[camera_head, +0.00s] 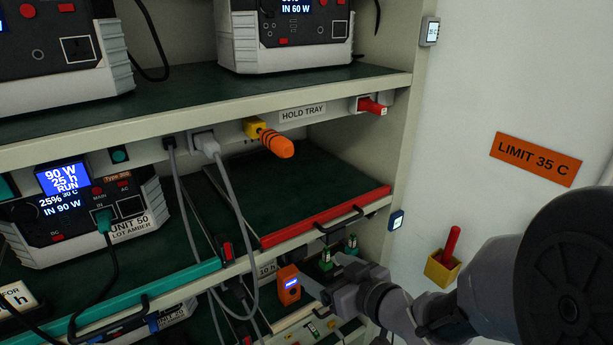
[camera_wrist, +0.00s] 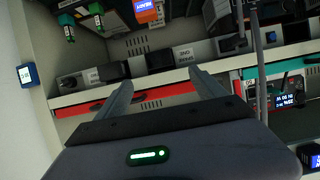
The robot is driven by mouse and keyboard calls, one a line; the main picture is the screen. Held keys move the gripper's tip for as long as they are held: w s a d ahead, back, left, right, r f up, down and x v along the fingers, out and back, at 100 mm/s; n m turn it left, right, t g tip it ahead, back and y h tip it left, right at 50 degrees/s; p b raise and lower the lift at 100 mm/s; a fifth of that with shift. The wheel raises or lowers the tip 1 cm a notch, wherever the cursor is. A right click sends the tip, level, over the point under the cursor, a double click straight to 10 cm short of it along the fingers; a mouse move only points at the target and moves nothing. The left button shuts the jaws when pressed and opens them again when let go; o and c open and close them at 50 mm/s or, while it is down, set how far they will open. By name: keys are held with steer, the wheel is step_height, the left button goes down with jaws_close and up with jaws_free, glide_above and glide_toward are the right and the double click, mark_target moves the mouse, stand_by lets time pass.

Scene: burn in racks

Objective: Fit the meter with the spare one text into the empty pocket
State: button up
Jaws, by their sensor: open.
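An orange meter (camera_head: 289,285) with a small lit blue screen stands on the lower shelf in the head view, left of my gripper (camera_head: 326,272). It also shows at the top edge of the wrist view (camera_wrist: 148,12), beyond my fingertips. My gripper (camera_wrist: 163,78) is open, with nothing between its fingers. In the wrist view, dark block-like fittings (camera_wrist: 110,73) and small white labels (camera_wrist: 183,56) line the shelf beyond the fingers. The label text is upside down and too small to read surely. I cannot tell which fitting is the empty pocket.
A red-edged hold tray (camera_head: 325,217) lies above my gripper. A yellow holder (camera_head: 440,270) is on the right wall. Cables (camera_head: 232,190) hang at left.

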mark_target(298, 253)
steer(key=b+x, duration=0.2)
steer(key=x, duration=0.9)
steer(key=shift+w+f, duration=0.25)
steer(key=shift+w+a, duration=0.25)
jaws_close()
